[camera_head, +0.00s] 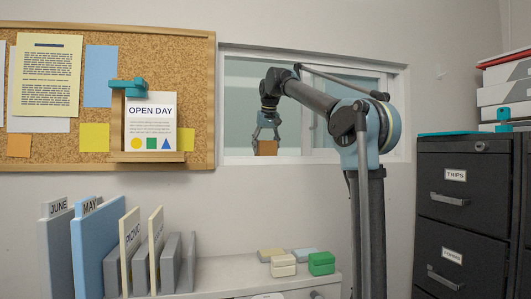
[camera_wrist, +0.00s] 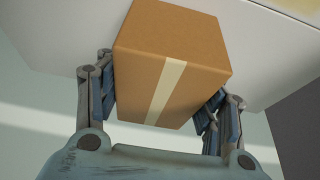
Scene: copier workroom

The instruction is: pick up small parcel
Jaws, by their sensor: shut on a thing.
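The small parcel is a brown cardboard box with a pale tape strip, and it fills the upper middle of the wrist view (camera_wrist: 195,55). My gripper (camera_wrist: 165,100) is shut on the parcel, with a finger against its left and right sides. In the head view the parcel (camera_head: 267,148) is small and hangs below my gripper (camera_head: 266,136), at the window opening. My arm reaches through or in front of that opening. I cannot tell from these frames whether the parcel touches a surface beneath it.
A wall window frame (camera_head: 308,156) surrounds the arm's reach. A cork board (camera_head: 200,90) hangs to the left. Below, a white shelf (camera_head: 225,272) holds upright files (camera_head: 95,245) and small boxes, including a green one (camera_head: 321,263). A dark filing cabinet (camera_head: 463,225) stands right.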

